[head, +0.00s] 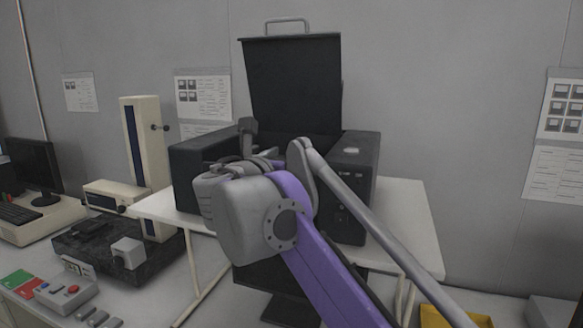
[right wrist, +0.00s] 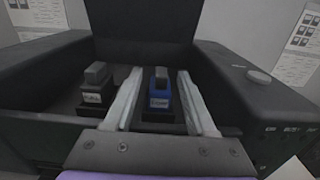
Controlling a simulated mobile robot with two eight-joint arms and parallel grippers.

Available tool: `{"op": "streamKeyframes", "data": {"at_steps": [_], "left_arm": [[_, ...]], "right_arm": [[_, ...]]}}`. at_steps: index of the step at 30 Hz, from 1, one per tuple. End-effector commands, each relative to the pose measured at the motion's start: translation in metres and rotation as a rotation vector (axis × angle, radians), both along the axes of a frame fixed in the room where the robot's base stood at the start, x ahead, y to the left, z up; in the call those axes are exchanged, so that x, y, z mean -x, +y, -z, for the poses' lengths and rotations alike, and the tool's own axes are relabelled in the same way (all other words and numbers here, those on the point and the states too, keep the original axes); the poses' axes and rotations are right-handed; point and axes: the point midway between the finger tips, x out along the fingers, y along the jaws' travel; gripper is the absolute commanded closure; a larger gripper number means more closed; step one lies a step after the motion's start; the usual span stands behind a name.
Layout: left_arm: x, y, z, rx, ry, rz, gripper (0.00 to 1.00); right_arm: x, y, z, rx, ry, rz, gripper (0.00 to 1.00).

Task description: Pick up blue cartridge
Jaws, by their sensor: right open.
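The blue cartridge (right wrist: 160,99) stands upright in a dark holder inside the open black machine (right wrist: 258,108), seen in the right wrist view. My right gripper (right wrist: 160,73) is open, with one finger on each side of the blue cartridge in the picture. A gap shows on both sides, and I cannot tell how deep the fingers reach. In the head view my purple right arm reaches to the machine (head: 356,190). The arm hides the machine's interior, the cartridge and the fingers there. My left gripper is not in view.
A grey cartridge (right wrist: 95,92) stands left of the blue one. The machine's walls enclose the space, and its lid (head: 293,85) is raised behind. The machine sits on a white table (head: 415,225). A measuring stand (head: 146,145) and a control box (head: 68,291) are at left.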

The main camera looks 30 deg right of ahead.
Motion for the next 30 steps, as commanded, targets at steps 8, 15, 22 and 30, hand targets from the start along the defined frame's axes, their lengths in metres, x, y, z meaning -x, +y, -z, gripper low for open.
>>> {"op": "streamKeyframes", "data": {"at_steps": [8, 15, 22, 30], "left_arm": [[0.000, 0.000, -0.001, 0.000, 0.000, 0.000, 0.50], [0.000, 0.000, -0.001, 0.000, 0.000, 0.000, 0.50], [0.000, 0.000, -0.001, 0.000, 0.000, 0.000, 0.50], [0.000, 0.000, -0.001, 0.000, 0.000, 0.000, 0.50]], "right_arm": [[-0.018, -0.026, 0.001, 0.000, -0.001, 0.002, 0.44], [-0.019, -0.026, 0.002, -0.001, -0.001, 0.000, 0.47], [-0.018, -0.026, 0.002, -0.001, -0.001, 0.000, 0.89], [-0.018, -0.026, 0.002, -0.001, -0.001, 0.000, 1.00]]}}
